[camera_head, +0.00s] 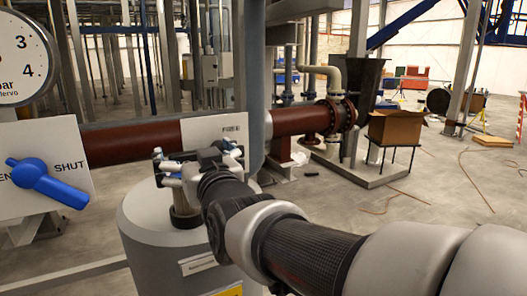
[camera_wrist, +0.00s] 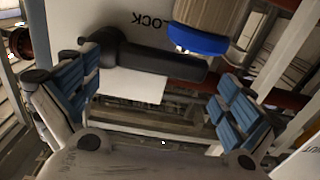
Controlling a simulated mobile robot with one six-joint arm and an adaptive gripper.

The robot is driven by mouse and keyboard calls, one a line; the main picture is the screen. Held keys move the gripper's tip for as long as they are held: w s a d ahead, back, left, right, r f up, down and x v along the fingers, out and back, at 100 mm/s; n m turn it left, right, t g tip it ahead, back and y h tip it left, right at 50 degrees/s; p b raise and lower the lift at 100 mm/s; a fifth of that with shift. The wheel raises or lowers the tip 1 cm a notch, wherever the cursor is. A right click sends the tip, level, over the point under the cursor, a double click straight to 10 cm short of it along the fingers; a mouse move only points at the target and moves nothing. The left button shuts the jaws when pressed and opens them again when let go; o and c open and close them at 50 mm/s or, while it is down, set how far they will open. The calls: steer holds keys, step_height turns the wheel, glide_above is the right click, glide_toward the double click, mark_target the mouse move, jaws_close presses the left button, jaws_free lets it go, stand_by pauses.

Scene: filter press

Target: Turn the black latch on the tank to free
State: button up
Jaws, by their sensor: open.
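The black latch (camera_wrist: 150,57) shows in the wrist view as a lever. Its round pivot is at the left and its arm reaches right, lying nearly level across a pale panel (camera_wrist: 65,20) below the word LOCK. My gripper (camera_wrist: 157,75) is open, with one blue-padded finger on each side of the latch. I cannot tell whether either finger touches it. In the head view my gripper (camera_head: 178,165) is above the grey tank (camera_head: 160,248), by a white plate (camera_head: 205,132) whose lettering appears to read FREE. I cannot make out the latch there for certain.
In the head view, a blue handle (camera_head: 48,183) on a SHUT plate and a gauge (camera_head: 22,60) stand at the left. A red-brown pipe (camera_head: 130,142) runs behind the tank.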

steer(key=shift+c, duration=0.6)
steer(key=shift+s+d+r, duration=0.1)
steer(key=shift+s+r, duration=0.05)
steer(key=c, duration=1.4)
